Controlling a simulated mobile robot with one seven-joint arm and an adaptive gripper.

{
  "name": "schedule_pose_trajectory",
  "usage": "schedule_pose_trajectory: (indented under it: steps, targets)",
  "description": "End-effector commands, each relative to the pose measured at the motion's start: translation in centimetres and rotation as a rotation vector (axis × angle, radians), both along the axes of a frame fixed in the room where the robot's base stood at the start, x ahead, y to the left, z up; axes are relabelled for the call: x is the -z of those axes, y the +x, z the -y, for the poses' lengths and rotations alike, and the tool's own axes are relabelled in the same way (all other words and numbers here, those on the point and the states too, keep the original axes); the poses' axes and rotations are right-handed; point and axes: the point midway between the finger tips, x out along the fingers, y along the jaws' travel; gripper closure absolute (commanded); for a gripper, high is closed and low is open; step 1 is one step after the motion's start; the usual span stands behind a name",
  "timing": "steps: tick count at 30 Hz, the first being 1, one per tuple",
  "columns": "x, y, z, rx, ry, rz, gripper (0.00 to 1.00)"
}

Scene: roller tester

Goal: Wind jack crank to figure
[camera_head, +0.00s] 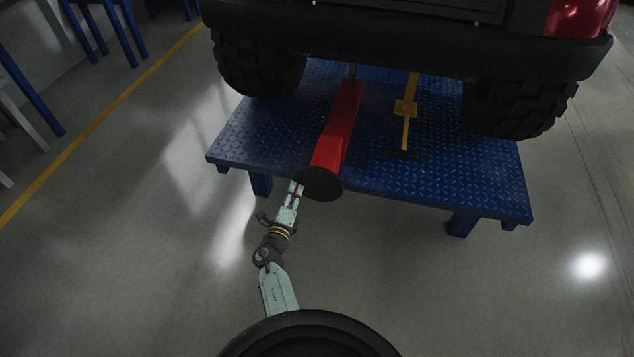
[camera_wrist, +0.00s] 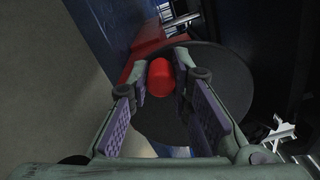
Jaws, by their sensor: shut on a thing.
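The red jack (camera_head: 336,125) lies on the blue tread-plate platform under the rear of the vehicle, its near end toward me. The crank is a dark round disc (camera_head: 320,184) at that near end; it also shows in the wrist view (camera_wrist: 225,90). A red knob (camera_wrist: 160,77) stands out from the disc's left part. My gripper (camera_head: 297,187) is at the disc's left edge, shut on the red knob, with its pads (camera_wrist: 160,92) on either side of it. No readable figure shows in either view.
The blue platform (camera_head: 470,185) stands on legs. The vehicle's tyres (camera_head: 515,108) and dark bumper (camera_head: 420,42) overhang it. A yellow upright (camera_head: 406,110) stands right of the jack. Floor (camera_head: 130,250) is clear left and in front. Blue-legged furniture (camera_head: 122,32) stands upper left.

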Motion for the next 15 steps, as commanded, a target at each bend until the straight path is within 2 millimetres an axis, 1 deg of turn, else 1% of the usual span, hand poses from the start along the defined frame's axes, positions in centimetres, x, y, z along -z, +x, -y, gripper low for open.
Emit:
schedule_pose_trajectory:
  steps: [3, 11, 15]
  targets:
    - [0.39, -0.08, 0.26, 0.006, -0.036, -0.014, 1.00]
    - [0.43, -0.09, 0.28, 0.006, -0.041, -0.016, 1.00]
    - [0.95, -0.20, 0.61, 0.006, -0.134, -0.048, 1.00]
